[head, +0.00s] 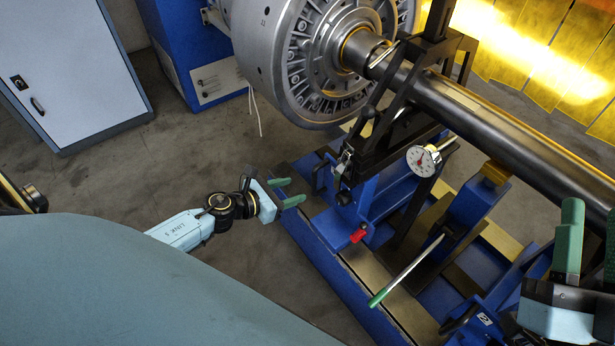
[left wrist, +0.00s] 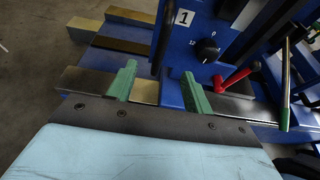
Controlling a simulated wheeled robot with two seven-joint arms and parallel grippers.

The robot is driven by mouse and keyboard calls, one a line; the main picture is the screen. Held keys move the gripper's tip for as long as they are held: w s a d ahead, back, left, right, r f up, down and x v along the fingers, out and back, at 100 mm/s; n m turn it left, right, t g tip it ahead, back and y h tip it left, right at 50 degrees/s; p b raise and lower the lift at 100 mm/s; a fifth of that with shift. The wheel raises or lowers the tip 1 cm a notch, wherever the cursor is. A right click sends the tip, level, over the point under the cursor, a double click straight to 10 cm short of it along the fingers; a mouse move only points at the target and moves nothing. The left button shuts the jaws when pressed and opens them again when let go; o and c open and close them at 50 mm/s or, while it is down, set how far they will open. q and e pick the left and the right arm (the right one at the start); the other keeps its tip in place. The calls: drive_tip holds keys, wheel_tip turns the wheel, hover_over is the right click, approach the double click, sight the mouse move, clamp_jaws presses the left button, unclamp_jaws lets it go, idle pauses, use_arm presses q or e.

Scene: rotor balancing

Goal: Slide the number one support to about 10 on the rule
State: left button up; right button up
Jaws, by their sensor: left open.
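The number one support (head: 375,193) is a blue block with a black frame around the shaft. Its white label "1" (left wrist: 184,17), black knob (left wrist: 207,50) and red lever (left wrist: 235,77) show in the left wrist view; the red lever also shows in the head view (head: 358,236). My left gripper (head: 298,190) is open and empty, left of the support over the bed's edge. In the left wrist view its green fingers (left wrist: 160,84) stand apart, below the label and left of the lever. My right gripper (head: 592,222) has its fingers apart at far right. No rule numbers are readable.
The blue bed (head: 325,262) runs diagonally with metal strips on top. The dark shaft (head: 500,135) and large grey rotor (head: 290,55) lie above. Floor (head: 150,185) left is clear.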

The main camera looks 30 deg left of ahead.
sight(314, 192)
use_arm(q)
drive_tip(key=shift+b+x, duration=1.3)
drive_tip(key=shift+x, duration=3.15)
use_arm(e)
drive_tip(key=shift+s+d+r+t+y, duration=0.25)
drive_tip(key=shift+s+r+t, duration=0.4)
drive_tip(key=shift+t, duration=0.35)
drive_tip(key=shift+s+d+r+t+y, duration=0.2)
drive_tip(key=shift+s+r+t, duration=0.25)
drive_tip(key=shift+s+t, duration=0.45)
drive_tip(key=shift+w, duration=0.15)
use_arm(q)
clamp_jaws()
